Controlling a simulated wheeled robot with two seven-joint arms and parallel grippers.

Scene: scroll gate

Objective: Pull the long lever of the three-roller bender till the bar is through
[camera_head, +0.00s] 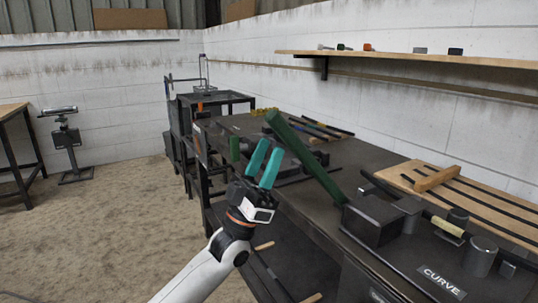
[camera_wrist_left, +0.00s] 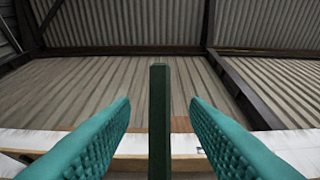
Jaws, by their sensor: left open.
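The bender's long dark green lever (camera_head: 305,157) slants up and left from a dark block (camera_head: 372,222) on the workbench. Grey rollers (camera_head: 481,256) stand to the right of the block, by a plate reading CURVE (camera_head: 441,282). A dark bar (camera_head: 490,247) runs beside the rollers; its contact with them is unclear. My left gripper (camera_head: 264,163) is open, teal fingers pointing up, just left of the lever in the head view. In the left wrist view, a dark green post (camera_wrist_left: 160,120), likely the lever, stands between the spread fingers, with gaps both sides. My right gripper is not in view.
The workbench (camera_head: 330,185) runs along the white wall. A wooden board (camera_head: 425,182) with dark rods lies at its right, under a wall shelf (camera_head: 430,62). A short green upright piece (camera_head: 234,148) stands left of my gripper.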

